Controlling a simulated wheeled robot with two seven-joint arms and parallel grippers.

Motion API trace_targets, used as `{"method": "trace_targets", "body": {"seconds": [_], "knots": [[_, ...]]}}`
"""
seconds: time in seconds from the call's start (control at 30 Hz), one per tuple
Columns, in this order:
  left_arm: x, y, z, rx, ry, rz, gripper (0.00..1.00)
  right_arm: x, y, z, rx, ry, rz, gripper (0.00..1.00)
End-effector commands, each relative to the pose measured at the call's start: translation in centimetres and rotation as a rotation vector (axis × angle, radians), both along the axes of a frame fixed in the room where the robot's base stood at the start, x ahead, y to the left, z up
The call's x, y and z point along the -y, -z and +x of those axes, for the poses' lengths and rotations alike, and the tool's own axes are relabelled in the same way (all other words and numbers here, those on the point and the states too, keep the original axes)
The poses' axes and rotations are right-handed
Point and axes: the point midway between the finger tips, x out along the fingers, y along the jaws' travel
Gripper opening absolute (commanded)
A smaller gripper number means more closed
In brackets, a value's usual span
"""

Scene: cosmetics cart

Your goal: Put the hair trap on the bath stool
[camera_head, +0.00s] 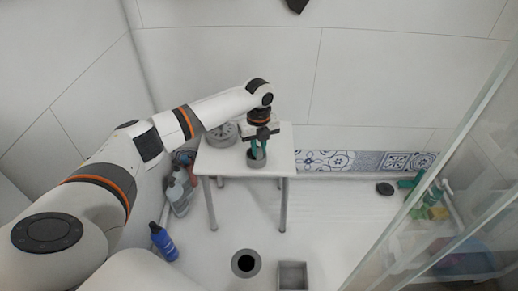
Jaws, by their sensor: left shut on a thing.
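The white bath stool (275,155) with grey legs stands against the back wall, near the middle of the view. My left gripper (257,146) reaches in from the left and points down over the front of the stool. It is shut on a small grey round piece, which I take to be the hair trap (257,160), at the seat's front edge. I cannot tell whether the piece touches the seat. My right gripper is not in view.
A larger grey round object (222,135) sits on the stool's back left. Bottles stand left of the stool, with a blue bottle (163,241) in front. A dark round drain (246,263) and a square grey box (292,275) are on the floor. A glass panel (440,170) bounds the right.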

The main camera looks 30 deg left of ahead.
Motion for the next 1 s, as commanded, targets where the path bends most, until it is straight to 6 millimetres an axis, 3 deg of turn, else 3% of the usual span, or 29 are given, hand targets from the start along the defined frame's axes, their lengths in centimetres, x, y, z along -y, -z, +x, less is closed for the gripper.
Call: {"method": "trace_targets", "body": {"seconds": [0.43, 0.47, 0.57, 1.0], "knots": [[0.04, 0.43, -0.01, 0.000, 0.000, 0.000, 0.00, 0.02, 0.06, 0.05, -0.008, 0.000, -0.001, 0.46], [0.04, 0.45, 0.00, 0.000, 0.000, 0.000, 0.22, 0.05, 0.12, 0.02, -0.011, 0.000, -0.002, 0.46], [0.04, 0.45, 0.01, 0.000, 0.000, 0.000, 0.39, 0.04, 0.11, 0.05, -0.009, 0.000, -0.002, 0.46], [0.02, -0.35, 0.06, 0.002, 0.000, 0.000, 0.41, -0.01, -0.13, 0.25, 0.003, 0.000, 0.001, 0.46]]}}
